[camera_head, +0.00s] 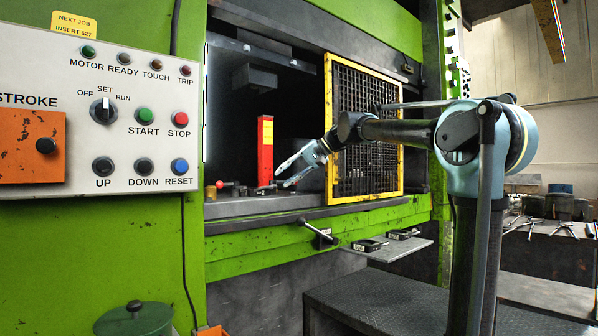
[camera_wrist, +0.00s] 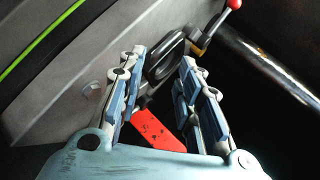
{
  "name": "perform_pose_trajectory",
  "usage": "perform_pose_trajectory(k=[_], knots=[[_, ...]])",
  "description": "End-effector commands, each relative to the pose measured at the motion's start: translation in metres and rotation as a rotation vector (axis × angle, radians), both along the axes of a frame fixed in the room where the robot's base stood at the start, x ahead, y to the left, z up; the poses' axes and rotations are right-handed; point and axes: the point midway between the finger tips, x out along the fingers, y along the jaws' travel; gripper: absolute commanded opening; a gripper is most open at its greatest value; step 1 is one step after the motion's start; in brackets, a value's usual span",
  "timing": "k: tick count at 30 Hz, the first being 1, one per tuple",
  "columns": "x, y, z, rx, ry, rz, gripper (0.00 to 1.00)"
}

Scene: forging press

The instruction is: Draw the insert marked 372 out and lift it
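My gripper (camera_head: 282,179) is open inside the press opening, a little above the bed (camera_head: 262,205), with its fingers toward the left. In the wrist view my gripper (camera_wrist: 160,62) has its two fingers spread, with a dark oval loop (camera_wrist: 165,63) beyond and between the tips. The loop may be the handle of the insert; no 372 marking is legible. I cannot tell whether the fingers touch it. The insert's body is not clearly seen in either view.
A red post (camera_head: 265,155) stands in the opening; red shows between my fingers (camera_wrist: 155,140). A red-knobbed lever (camera_wrist: 232,5) is near the loop. The yellow-framed mesh guard (camera_head: 366,125) is close to my arm. Two dark pieces (camera_head: 368,245) (camera_head: 402,234) lie on the side shelf (camera_head: 400,250).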

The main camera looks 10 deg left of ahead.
Motion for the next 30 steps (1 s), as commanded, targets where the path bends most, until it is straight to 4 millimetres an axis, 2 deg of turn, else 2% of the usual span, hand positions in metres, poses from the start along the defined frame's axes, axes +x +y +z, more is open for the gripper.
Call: perform_pose_trajectory(k=[6, 12, 25, 29, 30], knots=[[0.002, 0.027, -0.019, 0.000, -0.001, 0.002, 0.32], [0.003, 0.042, -0.029, -0.001, 0.000, 0.001, 0.32], [0.004, 0.046, -0.033, 0.000, 0.000, 0.000, 0.32], [0.004, 0.046, -0.033, -0.001, 0.000, 0.000, 0.03], [0.004, 0.046, -0.033, -0.001, 0.000, 0.000, 0.00]])
